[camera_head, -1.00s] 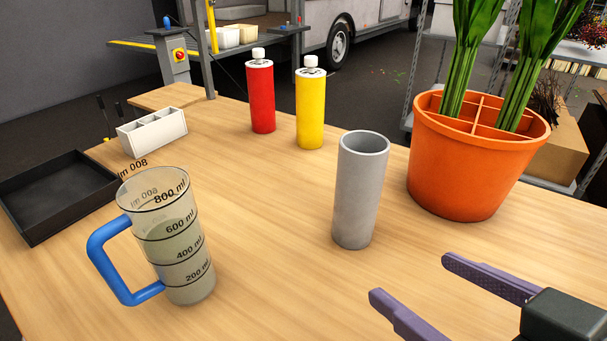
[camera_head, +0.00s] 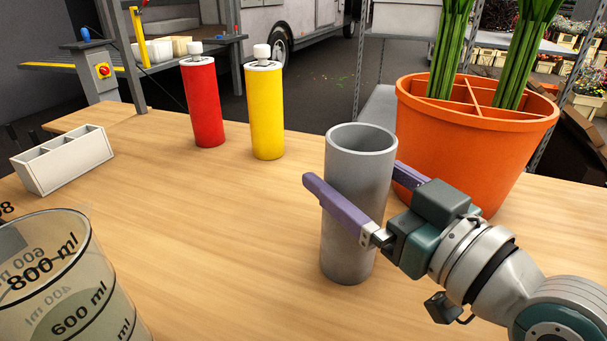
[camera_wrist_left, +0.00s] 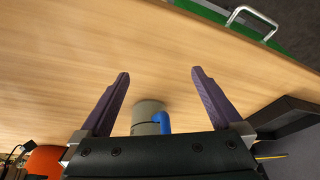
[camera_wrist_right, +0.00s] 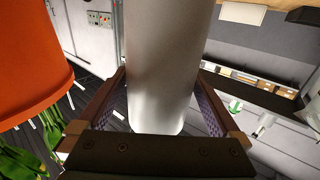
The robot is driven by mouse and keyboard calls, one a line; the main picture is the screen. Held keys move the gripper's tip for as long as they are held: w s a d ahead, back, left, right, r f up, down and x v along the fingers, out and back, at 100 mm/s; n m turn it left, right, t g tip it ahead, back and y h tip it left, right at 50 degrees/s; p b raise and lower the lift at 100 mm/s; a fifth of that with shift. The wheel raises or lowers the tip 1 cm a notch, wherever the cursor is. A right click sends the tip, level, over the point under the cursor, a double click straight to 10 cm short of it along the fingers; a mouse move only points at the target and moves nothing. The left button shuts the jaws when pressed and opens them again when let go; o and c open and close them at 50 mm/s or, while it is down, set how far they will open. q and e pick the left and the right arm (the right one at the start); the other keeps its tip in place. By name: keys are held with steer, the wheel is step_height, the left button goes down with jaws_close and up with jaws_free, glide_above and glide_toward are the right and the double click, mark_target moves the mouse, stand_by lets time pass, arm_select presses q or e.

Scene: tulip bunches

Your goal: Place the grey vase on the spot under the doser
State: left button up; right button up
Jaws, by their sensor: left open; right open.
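The grey vase (camera_head: 345,250) stands upright on the wooden table, left of the orange pot. My right gripper (camera_head: 353,172) is open, with its purple fingers on either side of the vase's upper part. In the right wrist view the vase (camera_wrist_right: 162,70) fills the space between the fingers; I cannot tell whether either finger touches it. My left gripper (camera_wrist_left: 160,73) is open and empty above the table and is out of the head view. I cannot make out the doser or the spot under it.
The orange pot (camera_head: 470,140) with green stems stands close behind my right gripper. A red bottle (camera_head: 203,105) and a yellow bottle (camera_head: 266,110) stand farther back. A measuring jug (camera_head: 60,285) is at front left; a white divided box (camera_head: 65,160) is behind it. The table's middle is clear.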

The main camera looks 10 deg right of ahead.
steer(key=x, duration=0.2)
steer(key=shift+w, duration=0.25)
jaws_close()
stand_by(0.6)
